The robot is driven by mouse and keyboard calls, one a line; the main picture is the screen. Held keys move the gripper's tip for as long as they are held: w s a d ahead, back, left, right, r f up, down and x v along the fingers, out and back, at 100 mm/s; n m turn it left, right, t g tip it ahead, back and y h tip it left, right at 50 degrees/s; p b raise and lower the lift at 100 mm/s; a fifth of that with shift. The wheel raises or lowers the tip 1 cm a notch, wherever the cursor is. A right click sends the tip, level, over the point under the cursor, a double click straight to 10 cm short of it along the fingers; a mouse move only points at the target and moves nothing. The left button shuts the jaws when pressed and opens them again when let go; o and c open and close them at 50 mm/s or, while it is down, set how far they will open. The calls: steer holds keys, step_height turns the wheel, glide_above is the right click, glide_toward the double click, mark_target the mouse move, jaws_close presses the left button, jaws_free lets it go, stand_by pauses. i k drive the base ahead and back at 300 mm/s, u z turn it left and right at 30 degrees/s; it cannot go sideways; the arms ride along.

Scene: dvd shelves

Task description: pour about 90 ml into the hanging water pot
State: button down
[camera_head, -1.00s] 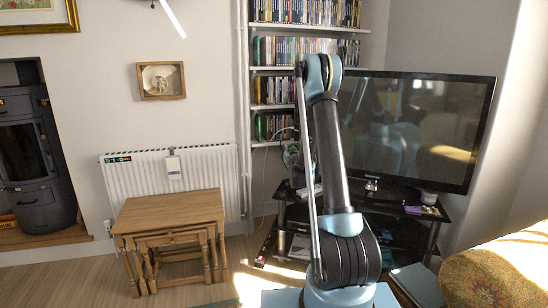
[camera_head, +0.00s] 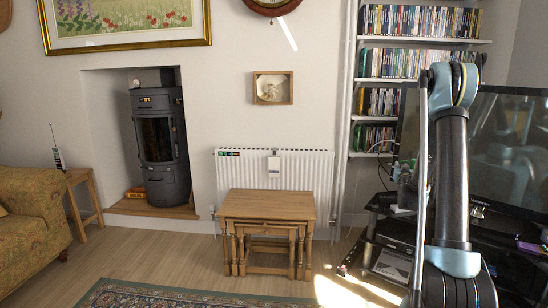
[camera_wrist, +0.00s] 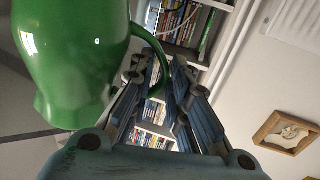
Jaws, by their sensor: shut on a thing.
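In the wrist view, which looks upside down, a glossy green jug (camera_wrist: 75,55) fills the upper left, partly cut off by the frame. My gripper (camera_wrist: 160,75) is shut on the jug's curved handle. The jug's rim and spout point to the picture's bottom, so it seems roughly upright. Its contents are hidden. In the head view my arm stands at the right, and neither jug nor gripper shows clearly.
Wooden nesting tables (camera_head: 268,207) stand in front of the radiator (camera_head: 232,168). A stove (camera_head: 160,140) is in the alcove, a sofa (camera_head: 30,200) at left. The TV (camera_head: 510,150) and DVD shelves (camera_head: 420,42) are at right. Open floor and a rug (camera_head: 180,296) lie in front.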

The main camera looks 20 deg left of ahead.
mark_target(274, 161)
steer(key=k, duration=1.05)
steer(key=z, duration=0.4)
steer(key=i, duration=1.7)
steer(key=u, duration=0.7)
steer(key=i, duration=0.4)
steer(key=u, duration=0.3)
